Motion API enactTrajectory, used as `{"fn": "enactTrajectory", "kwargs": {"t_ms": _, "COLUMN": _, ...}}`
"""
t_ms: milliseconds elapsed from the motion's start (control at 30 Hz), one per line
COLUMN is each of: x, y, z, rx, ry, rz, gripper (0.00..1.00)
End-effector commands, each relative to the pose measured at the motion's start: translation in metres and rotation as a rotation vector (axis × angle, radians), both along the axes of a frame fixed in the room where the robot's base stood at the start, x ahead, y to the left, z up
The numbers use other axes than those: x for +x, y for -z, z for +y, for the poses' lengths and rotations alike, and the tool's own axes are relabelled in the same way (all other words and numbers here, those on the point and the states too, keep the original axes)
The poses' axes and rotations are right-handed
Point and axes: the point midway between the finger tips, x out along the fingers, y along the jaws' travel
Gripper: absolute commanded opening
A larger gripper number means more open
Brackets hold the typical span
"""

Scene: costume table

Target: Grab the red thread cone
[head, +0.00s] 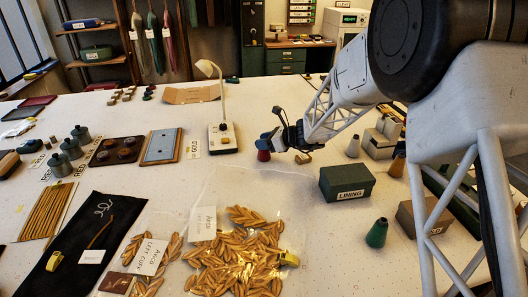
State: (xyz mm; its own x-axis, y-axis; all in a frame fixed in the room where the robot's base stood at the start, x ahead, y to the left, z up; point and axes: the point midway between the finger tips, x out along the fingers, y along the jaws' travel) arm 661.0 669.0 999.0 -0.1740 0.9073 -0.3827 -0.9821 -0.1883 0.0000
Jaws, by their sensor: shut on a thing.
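The red thread cone (263,156) is small in the head view, near the middle of the white table, just right of the lamp. My gripper (268,142) comes in from the right and is shut on the cone's upper part. The fingers and a small blue piece cover the cone's top. The cone looks upright; whether its base touches the table is too small to tell.
A small brass-coloured piece (303,158) lies just right of the cone. The lamp (222,135) stands to the left. The green LINING box (346,183), a green cone (377,232) and a pale cone (353,147) stand to the right. A bag of golden leaves (240,260) lies in front.

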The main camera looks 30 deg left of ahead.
Motion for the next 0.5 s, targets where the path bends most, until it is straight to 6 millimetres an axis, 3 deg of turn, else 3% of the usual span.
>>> {"fn": "enactTrajectory", "kwargs": {"t_ms": 500, "x": 0.0002, "y": -0.0074, "z": 0.0001, "rx": 0.001, "ry": 0.0, "rz": -0.001, "gripper": 0.12}}
